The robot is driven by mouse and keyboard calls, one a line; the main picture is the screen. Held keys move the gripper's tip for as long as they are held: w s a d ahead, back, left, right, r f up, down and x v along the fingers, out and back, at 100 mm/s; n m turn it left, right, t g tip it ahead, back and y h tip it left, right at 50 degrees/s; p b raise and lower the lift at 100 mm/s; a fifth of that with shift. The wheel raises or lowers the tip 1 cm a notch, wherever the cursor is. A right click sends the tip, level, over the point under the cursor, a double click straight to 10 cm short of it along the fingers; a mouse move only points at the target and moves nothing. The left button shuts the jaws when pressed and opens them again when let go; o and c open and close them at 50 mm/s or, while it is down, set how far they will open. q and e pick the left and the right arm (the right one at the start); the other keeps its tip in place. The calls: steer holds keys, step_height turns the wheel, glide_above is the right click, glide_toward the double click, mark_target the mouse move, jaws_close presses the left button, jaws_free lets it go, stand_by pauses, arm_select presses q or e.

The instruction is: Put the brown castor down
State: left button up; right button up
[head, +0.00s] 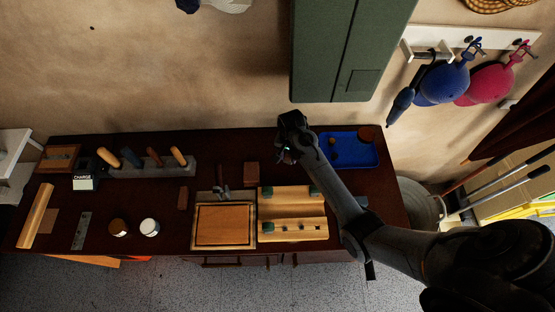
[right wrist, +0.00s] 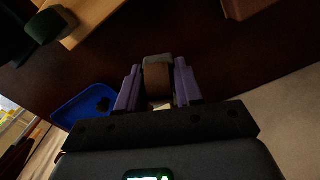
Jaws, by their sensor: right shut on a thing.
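My right gripper (head: 288,152) is over the back of the dark table, left of the blue tray. In the right wrist view its two purple fingers (right wrist: 158,88) are shut on the brown castor (right wrist: 157,82), which has a brown body and a greyish end. The dark table surface shows beyond the castor; I cannot tell how far apart they are. In the head view the castor is hidden or too small to make out at the gripper. My left gripper is not in view.
The blue tray (head: 365,152) holds small dark items; it also shows in the right wrist view (right wrist: 72,108). A wooden fixture (head: 292,197), a framed wooden board (head: 224,225) and a small brown block (head: 252,173) lie nearby. A green cabinet (head: 335,45) hangs behind.

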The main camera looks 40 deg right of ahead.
steer(key=shift+w+a+f+b, duration=0.2)
steer(key=shift+w+f, duration=0.45)
steer(key=shift+f, duration=0.4)
steer(key=shift+w+a+f+b, duration=0.2)
steer(key=shift+w+f, duration=0.4)
steer(key=shift+f, duration=0.5)
steer(key=shift+w+a+f+b, duration=0.1)
steer(key=shift+w+a+f, duration=0.1)
steer(key=shift+w+f, duration=0.65)
steer(key=shift+s+f, duration=0.2)
steer(key=shift+f, duration=0.05)
steer(key=o, duration=1.1)
steer(key=shift+c, duration=0.2)
